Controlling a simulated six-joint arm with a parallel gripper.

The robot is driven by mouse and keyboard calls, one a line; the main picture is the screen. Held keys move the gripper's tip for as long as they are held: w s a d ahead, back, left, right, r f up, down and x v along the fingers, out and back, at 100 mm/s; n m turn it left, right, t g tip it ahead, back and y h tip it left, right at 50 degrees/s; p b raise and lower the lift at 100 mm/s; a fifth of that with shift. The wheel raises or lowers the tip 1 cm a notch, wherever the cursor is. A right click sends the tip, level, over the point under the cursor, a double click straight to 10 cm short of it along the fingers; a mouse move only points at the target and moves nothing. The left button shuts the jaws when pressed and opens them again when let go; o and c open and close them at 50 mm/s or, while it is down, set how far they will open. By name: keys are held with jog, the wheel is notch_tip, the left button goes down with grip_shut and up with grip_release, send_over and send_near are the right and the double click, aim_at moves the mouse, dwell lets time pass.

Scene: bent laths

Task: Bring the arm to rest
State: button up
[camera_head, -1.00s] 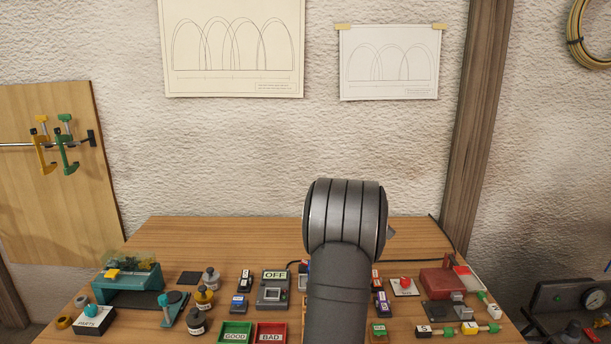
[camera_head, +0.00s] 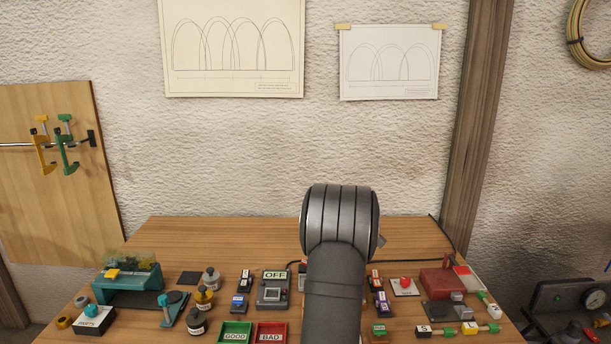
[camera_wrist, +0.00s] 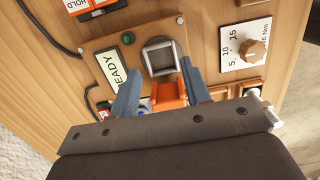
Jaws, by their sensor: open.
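My arm (camera_head: 337,250) stands in the middle of the head view and hides my gripper there. In the wrist view my gripper (camera_wrist: 160,90) is open, its two blue-grey fingers apart. An orange block (camera_wrist: 168,95) shows between and beyond the fingers; I cannot tell its distance from them. Beyond the fingertips is a wooden panel with a square grey-framed socket (camera_wrist: 160,57) and a label that reads in part "EADY" (camera_wrist: 115,70).
A dial plate (camera_wrist: 246,46) and an orange "HOLD" piece (camera_wrist: 92,8) lie near the panel. On the bench (camera_head: 200,232) are a green GOOD tray (camera_head: 235,327), a red BAD tray (camera_head: 271,325), an OFF box (camera_head: 274,291) and a teal machine (camera_head: 128,282). The bench's back strip is mostly clear.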

jog(key=s+d+r, duration=0.8)
jog(key=r, duration=0.1)
jog(key=shift+n, duration=0.9)
jog(key=shift+w+a, duration=0.7)
jog(key=shift+w, duration=0.35)
jog(key=shift+w+a, duration=0.7)
jog(key=shift+w, duration=0.3)
